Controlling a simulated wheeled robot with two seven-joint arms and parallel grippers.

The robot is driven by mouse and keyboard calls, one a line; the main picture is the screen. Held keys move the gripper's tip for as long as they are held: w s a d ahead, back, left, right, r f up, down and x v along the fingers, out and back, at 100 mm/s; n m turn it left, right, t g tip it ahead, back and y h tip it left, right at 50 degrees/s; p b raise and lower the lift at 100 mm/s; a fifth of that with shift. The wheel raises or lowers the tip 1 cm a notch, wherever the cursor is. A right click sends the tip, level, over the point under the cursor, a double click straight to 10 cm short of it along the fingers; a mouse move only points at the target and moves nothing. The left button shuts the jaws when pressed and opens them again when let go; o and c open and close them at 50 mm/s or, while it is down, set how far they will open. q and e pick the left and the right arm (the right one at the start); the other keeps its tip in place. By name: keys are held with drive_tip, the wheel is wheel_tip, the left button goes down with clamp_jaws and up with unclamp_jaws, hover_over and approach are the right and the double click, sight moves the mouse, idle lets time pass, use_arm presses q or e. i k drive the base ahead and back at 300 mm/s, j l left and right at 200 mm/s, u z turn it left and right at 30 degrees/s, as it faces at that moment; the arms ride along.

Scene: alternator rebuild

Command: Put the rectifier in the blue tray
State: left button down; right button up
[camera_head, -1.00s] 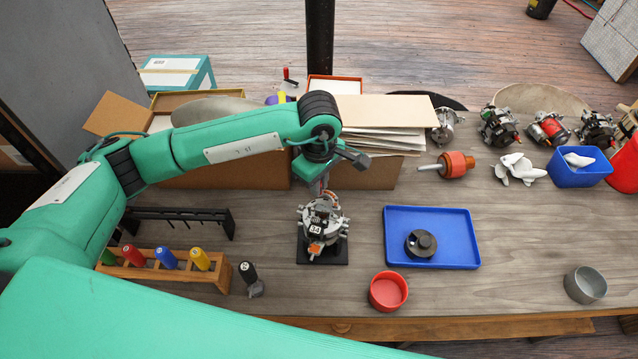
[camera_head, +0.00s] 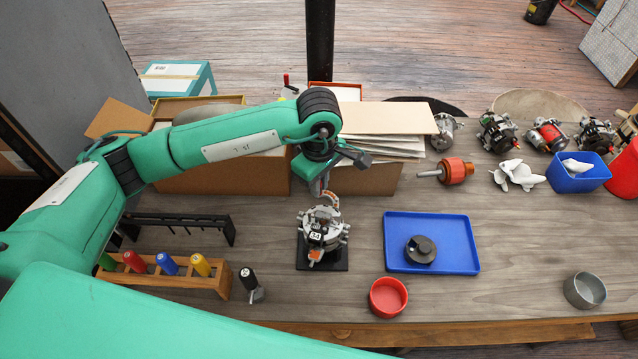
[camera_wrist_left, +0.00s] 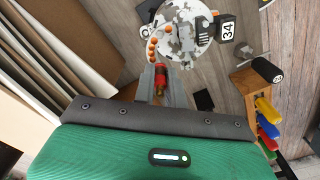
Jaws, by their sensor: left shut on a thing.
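My left gripper (camera_head: 322,187) is directly above the alternator marked 34 (camera_head: 322,232), which stands on a black base plate. In the left wrist view its fingers (camera_wrist_left: 162,84) are shut on a small red and brass-coloured piece, which I take to be part of the rectifier (camera_wrist_left: 158,76). An arc of orange beads (camera_wrist_left: 152,42) lies just beyond the fingertips, against the alternator; whether it belongs to the held piece I cannot tell. The blue tray (camera_head: 453,225) lies flat to the right of the alternator. My right gripper does not show.
A round black part (camera_head: 420,249) lies in the blue tray's left half. A red bowl (camera_head: 388,297) stands in front of it. A screwdriver rack (camera_head: 190,282) is at the left. Cardboard boxes (camera_head: 365,180) stand behind the alternator. Between alternator and tray the bench is clear.

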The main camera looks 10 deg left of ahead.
sight(452, 257)
drive_tip(key=i+l+z, duration=0.1)
drive_tip(key=l+z, duration=0.3)
drive_tip(key=i+l+z, duration=0.15)
drive_tip(key=z, duration=0.3)
drive_tip(key=i+l+u, duration=0.1)
drive_tip(key=i+l, duration=0.1)
drive_tip(key=l, duration=0.05)
